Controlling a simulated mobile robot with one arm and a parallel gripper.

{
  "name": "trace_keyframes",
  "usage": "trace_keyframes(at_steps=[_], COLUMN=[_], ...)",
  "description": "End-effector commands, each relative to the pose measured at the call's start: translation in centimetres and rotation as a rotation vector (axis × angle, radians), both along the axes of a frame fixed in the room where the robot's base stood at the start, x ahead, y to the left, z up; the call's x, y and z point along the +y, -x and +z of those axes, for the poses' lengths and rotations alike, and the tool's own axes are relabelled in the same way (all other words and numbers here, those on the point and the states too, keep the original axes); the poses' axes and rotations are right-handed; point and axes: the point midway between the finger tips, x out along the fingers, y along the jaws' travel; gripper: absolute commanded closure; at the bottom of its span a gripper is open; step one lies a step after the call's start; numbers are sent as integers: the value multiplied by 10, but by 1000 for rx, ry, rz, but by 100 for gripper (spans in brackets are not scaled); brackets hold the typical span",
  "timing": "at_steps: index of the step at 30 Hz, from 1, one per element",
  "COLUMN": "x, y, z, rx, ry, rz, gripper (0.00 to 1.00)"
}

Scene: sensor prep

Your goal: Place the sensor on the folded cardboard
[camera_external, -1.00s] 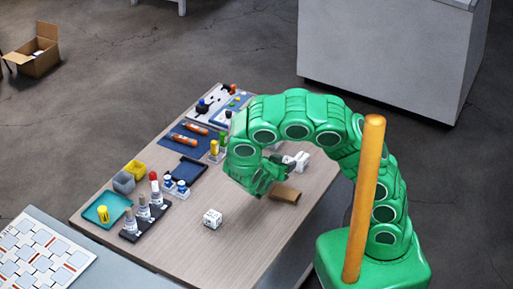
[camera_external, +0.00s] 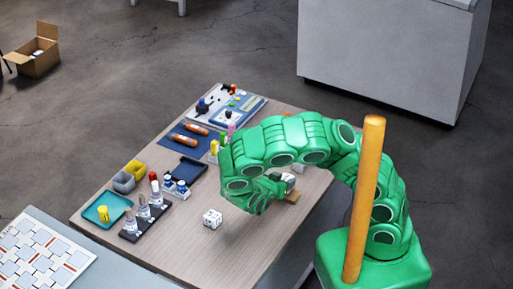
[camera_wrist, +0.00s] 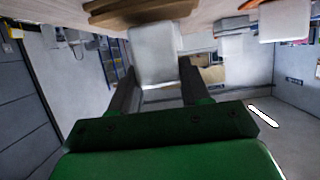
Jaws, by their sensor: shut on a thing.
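The sensor is a small white block (camera_wrist: 155,55) between my gripper's fingers in the wrist view. It also shows as a white block (camera_external: 289,179) at the fingertips in the external view. My gripper (camera_external: 280,184) is shut on it; its dark fingers also show in the wrist view (camera_wrist: 155,85). The folded cardboard (camera_external: 292,197) is a brown piece on the table, just below the held block. In the wrist view the cardboard (camera_wrist: 110,13) lies at the top, close behind the block. I cannot tell whether the block touches it.
A white cube with dark marks (camera_external: 212,219) stands on the wooden table (camera_external: 180,245). The front middle is mostly clear.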

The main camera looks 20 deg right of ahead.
Motion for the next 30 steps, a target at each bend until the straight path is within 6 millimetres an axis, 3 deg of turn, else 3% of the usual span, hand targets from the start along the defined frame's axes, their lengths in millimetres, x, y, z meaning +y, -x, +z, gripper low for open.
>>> trace_keyframes(at_steps=[16, 17, 21, 30], x=[0, 0, 0, 0], y=[0, 0, 0, 0], z=[-8, -9, -8, -8], rx=[1, 0, 0, 0], ry=[-1, -1, 0, 0], rz=[0, 1, 1, 1], gripper=[85, 52, 31, 28])
